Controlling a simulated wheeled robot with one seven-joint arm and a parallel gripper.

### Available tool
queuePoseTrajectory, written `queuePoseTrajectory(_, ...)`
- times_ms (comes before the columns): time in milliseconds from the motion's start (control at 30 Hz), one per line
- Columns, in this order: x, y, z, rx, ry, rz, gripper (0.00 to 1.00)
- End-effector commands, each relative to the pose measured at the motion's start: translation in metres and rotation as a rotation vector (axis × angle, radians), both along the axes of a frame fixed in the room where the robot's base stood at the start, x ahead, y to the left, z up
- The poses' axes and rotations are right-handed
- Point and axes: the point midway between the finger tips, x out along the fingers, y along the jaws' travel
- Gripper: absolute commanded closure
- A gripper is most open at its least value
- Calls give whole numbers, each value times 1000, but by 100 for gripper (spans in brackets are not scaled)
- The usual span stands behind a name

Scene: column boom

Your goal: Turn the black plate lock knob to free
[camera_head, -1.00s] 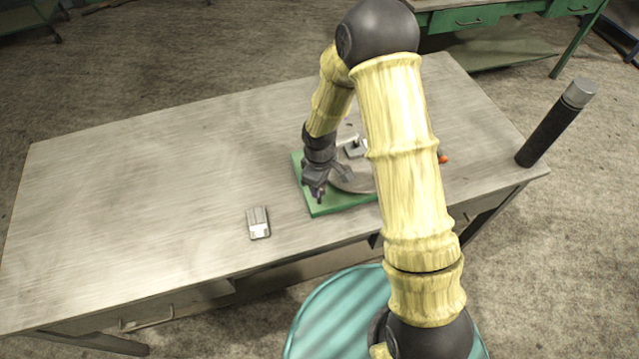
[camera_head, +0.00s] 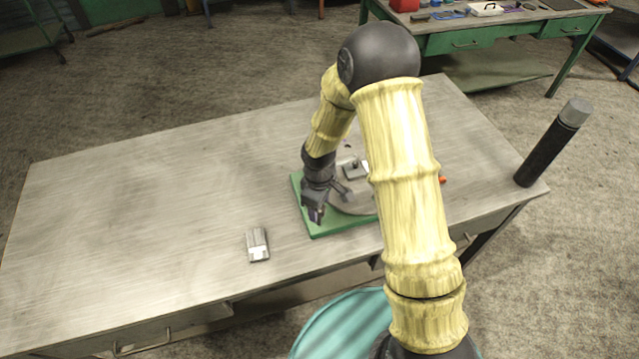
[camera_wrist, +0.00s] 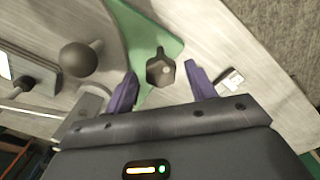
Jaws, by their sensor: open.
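The black knob (camera_wrist: 161,70) has a faceted head with a short pointer stub toward the top of the wrist view. It sits over the green base plate (camera_wrist: 150,35), near its edge. My gripper (camera_wrist: 160,72) is open, its two purple fingers on either side of the knob in the picture, with visible gaps. I cannot tell how deep the fingertips reach. In the head view my gripper (camera_head: 316,214) is over the front left corner of the green plate (camera_head: 335,228) and hides the knob.
A grey disc (camera_head: 350,203) with a block lies on the plate, partly behind my arm. A dark ball-ended handle (camera_wrist: 80,59) is left of the knob. A small grey box (camera_head: 257,245) lies left of the plate. A black cylinder (camera_head: 550,148) stands at the right. The table's left side is clear.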

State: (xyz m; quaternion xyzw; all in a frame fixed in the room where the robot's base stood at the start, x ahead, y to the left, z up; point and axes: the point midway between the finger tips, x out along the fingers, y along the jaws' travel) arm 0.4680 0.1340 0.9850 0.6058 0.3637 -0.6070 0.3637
Motion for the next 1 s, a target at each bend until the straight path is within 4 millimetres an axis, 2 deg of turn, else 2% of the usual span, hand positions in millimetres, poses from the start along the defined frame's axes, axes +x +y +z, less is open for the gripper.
queuePoseTrajectory(267,1,0,39,2,-5,-2,44)
queuePoseTrajectory(800,1,-1,143,2,-8,-2,44)
queuePoseTrajectory(1000,1,-1,165,0,-2,0,44)
